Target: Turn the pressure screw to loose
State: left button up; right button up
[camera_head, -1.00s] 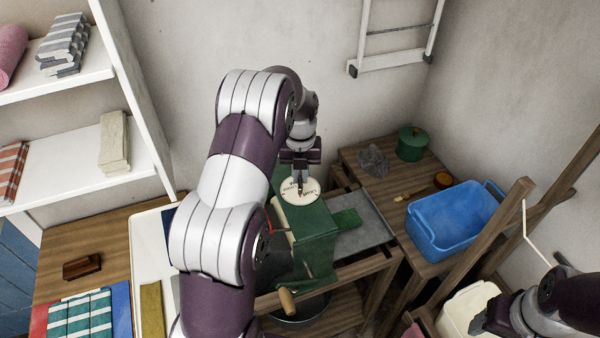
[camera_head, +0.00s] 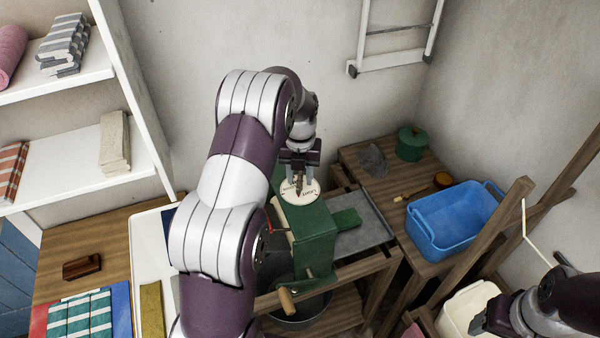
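A green wringer (camera_head: 316,232) stands on a wooden bench. On its top is the pressure screw's round cream dial (camera_head: 310,194) with dark lettering too small to read surely, apart from what looks like "LIGHT" at its right. A small brownish knob (camera_head: 299,187) stands at the dial's middle. My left gripper (camera_head: 300,179) points down just above the dial, its fingers apart on either side of the knob; contact cannot be told. My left arm hides part of the wringer's left side. My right gripper (camera_head: 489,318) is at the lower right, dark, its fingers unclear.
A crank handle (camera_head: 287,301) hangs at the wringer's front over a metal basin (camera_head: 300,317). A blue tub (camera_head: 452,225), a green lidded pot (camera_head: 411,144) and a brush (camera_head: 414,194) are on the right bench. A wooden post (camera_head: 480,247) stands near my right arm.

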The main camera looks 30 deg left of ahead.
aim_at(300, 177)
pick_arm(q)
jog(key=shift+r, duration=0.35)
jog(key=shift+w+a+r+b, duration=0.1)
jog(key=shift+w+r+b, duration=0.05)
jog(key=shift+r+b, duration=0.55)
notch_tip(300, 177, up, 3)
jog(key=shift+r+p, duration=0.1)
jog(key=shift+p, duration=0.8)
notch_tip(300, 177, up, 8)
jog(key=p, duration=0.6)
jog(key=shift+f, duration=0.2)
jog(key=shift+f, duration=0.1)
